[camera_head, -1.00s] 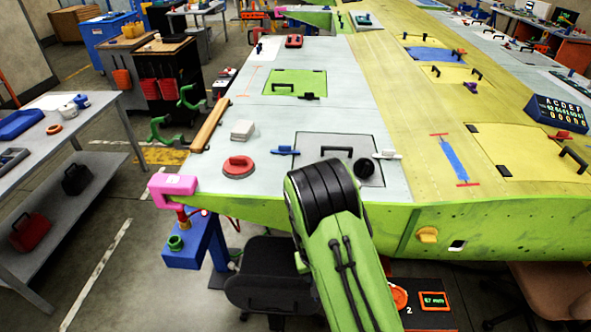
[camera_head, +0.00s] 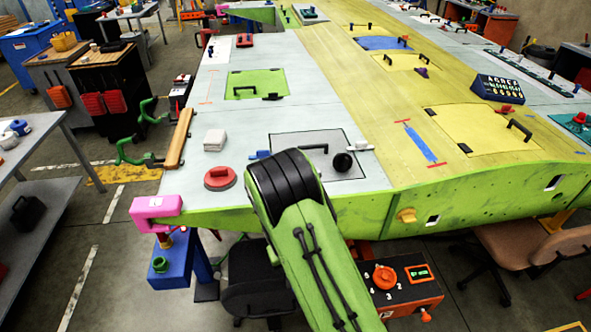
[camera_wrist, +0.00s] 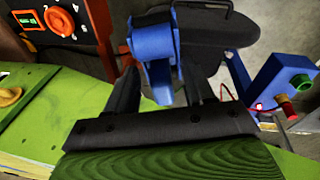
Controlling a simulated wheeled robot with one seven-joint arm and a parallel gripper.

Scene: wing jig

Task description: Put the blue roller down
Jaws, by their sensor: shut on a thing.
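The blue roller (camera_wrist: 156,45) is between the two dark fingers of my gripper (camera_wrist: 160,90) in the wrist view. The gripper is shut on it. The roller is held in the air, with a black chair seat and the floor behind it. In the head view my green and black arm reaches over the near edge of the wing (camera_head: 210,216). My gripper and the roller are hidden there.
An orange-red control box (camera_head: 400,295) with a dial stands below the wing edge. A blue stand (camera_head: 178,275) is at the wing's near left corner. A red round tool (camera_head: 220,178) and a white block (camera_head: 214,140) lie on the wing, with bare grey skin around them.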

